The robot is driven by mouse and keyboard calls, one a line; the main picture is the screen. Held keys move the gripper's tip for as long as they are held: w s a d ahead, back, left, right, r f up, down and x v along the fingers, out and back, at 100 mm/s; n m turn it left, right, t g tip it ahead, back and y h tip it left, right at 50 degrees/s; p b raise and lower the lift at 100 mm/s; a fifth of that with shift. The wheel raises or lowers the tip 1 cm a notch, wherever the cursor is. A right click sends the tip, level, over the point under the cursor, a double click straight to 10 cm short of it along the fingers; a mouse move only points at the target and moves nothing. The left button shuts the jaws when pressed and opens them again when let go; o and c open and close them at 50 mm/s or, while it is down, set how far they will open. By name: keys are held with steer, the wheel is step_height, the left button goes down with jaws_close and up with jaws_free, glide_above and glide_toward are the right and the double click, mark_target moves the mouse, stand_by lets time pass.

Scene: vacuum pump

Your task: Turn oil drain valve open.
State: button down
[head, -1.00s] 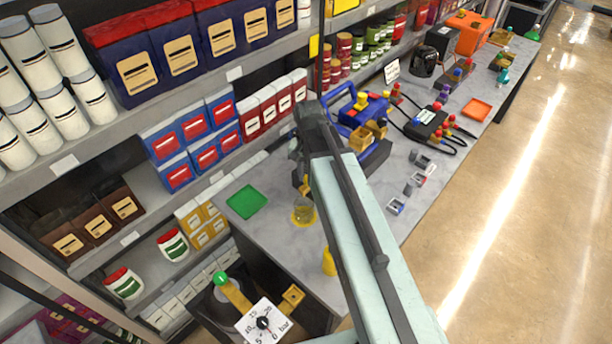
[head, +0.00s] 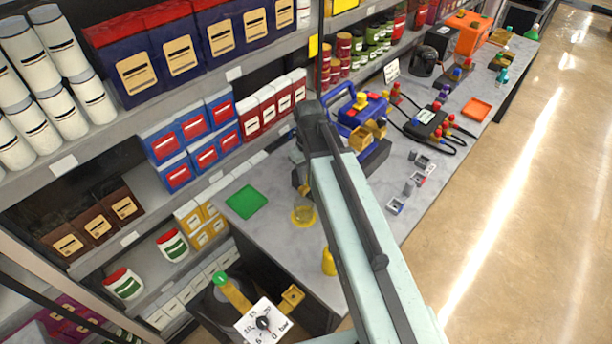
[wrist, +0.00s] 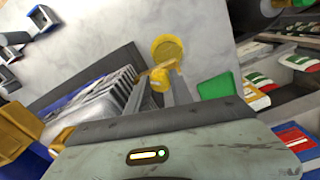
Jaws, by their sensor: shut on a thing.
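The vacuum pump (head: 375,155), with a blue frame and yellow parts, stands on the grey bench, partly behind my arm. In the wrist view its ribbed grey body (wrist: 108,103) is left of my gripper. The small yellow oil drain valve (wrist: 158,78) is between the fingertips of my gripper (wrist: 160,88), which is shut on it. A round glass vessel with yellow contents (wrist: 168,47) is just beyond the valve; it also shows in the head view (head: 303,213). In the head view my arm hides most of the gripper and the grip.
A green tray (head: 246,201) lies on the bench left of the glass vessel. A yellow bottle (head: 328,262) is near the bench's front edge. A gauge (head: 263,321) is lower left. Small grey parts (head: 397,205) lie right of my arm. Stocked shelves (head: 150,225) line the left.

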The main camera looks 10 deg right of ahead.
steer(key=n, duration=0.4)
steer(key=shift+n, duration=1.8)
steer(key=c, duration=1.1)
jaws_free()
steer(key=shift+a, duration=0.1)
step_height(320, 180, up, 8)
steer(key=p, duration=0.8)
